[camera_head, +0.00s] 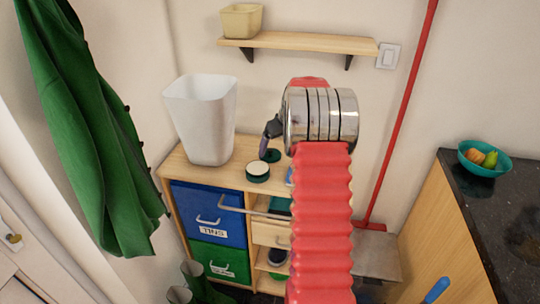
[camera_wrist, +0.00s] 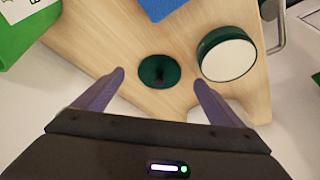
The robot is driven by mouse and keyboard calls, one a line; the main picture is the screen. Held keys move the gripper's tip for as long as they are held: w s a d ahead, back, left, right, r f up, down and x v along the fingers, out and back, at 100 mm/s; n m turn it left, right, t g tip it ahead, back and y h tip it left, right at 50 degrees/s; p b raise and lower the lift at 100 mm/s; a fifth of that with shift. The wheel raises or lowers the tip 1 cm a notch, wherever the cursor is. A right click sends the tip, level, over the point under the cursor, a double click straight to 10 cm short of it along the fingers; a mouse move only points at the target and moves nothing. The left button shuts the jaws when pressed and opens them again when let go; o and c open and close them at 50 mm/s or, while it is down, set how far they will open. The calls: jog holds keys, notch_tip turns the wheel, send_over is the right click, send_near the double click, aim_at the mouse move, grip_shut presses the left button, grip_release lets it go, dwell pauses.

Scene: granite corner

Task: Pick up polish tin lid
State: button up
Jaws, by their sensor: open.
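The polish tin lid (camera_wrist: 159,69) is a small dark green disc with a darker centre, lying flat on the wooden cabinet top. In the head view the lid (camera_head: 272,156) shows beside my gripper's fingers. My gripper (camera_wrist: 158,77) is open and empty, with its two purple-grey fingers on either side of the lid in the wrist view. I cannot tell how high the fingertips are above the wood. A round green tin (camera_wrist: 227,56) with a pale top stands next to the lid; it also shows in the head view (camera_head: 257,171).
A white bin (camera_head: 202,115) stands on the cabinet top (camera_head: 238,160), left of my gripper. A blue object (camera_wrist: 168,7) lies near the tin. A shelf (camera_head: 300,42) is on the wall above. A red broom handle (camera_head: 407,95) and a dark counter (camera_head: 490,215) are to the right.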

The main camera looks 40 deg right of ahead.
aim_at(272, 155)
jog(key=shift+x, duration=2.6)
jog(key=shift+w+r, duration=0.1)
jog(key=shift+w, duration=0.1)
jog(key=shift+c, duration=0.4)
jog(key=c, duration=0.9)
